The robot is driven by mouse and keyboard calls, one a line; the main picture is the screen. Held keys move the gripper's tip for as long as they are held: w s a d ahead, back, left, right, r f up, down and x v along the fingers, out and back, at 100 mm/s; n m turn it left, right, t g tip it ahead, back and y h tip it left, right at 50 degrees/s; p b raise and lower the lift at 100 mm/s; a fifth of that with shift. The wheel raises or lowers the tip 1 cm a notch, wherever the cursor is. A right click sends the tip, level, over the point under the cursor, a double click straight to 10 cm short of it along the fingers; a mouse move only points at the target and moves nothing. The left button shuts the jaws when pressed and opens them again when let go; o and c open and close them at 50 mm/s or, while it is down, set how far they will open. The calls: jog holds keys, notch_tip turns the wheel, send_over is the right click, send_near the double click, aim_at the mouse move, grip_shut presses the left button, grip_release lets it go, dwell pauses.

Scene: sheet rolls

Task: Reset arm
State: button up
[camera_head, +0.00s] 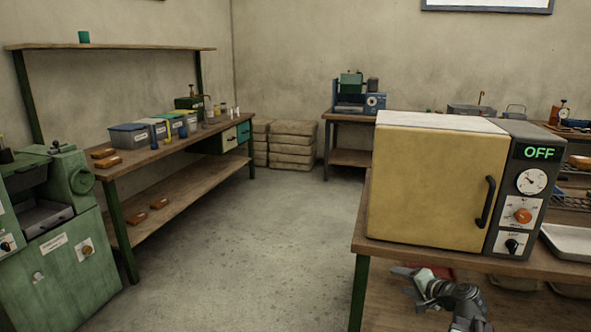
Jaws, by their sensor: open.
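My gripper (408,279) shows at the lower right, at the end of my grey arm, which rises from the bottom edge. Its jaws are open and I see nothing between them. It appears in front of the right-hand workbench, below the bench top and the yellow oven. Part of the arm is cut off by the bottom of the picture.
A yellow oven (425,190) reading OFF stands on the right-hand workbench (400,259). A white tray (572,243) lies right of it. A green machine (60,240) and a long bench (190,150) line the left. The concrete floor (250,240) between is clear.

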jog(key=s+a+f+n+g+h, duration=0.1)
jog(key=s+a+f+n+g, duration=0.25)
jog(key=a, duration=0.45)
jog(key=s+a+f+n+g+h, duration=0.1)
jog(key=s+a+f+n+g, duration=0.3)
jog(key=a, duration=0.3)
jog(key=s+a+f+n+g+h, duration=0.1)
jog(key=s+a+f+n+g, duration=0.3)
jog(key=a, duration=0.4)
notch_tip(320, 180, up, 23)
jog(key=m+p, duration=0.1)
jog(key=p, duration=2.2)
jog(key=shift+s+f+p, duration=0.2)
jog(key=shift+s+p, duration=0.2)
jog(key=shift+s, duration=0.05)
jog(key=shift+g, duration=0.25)
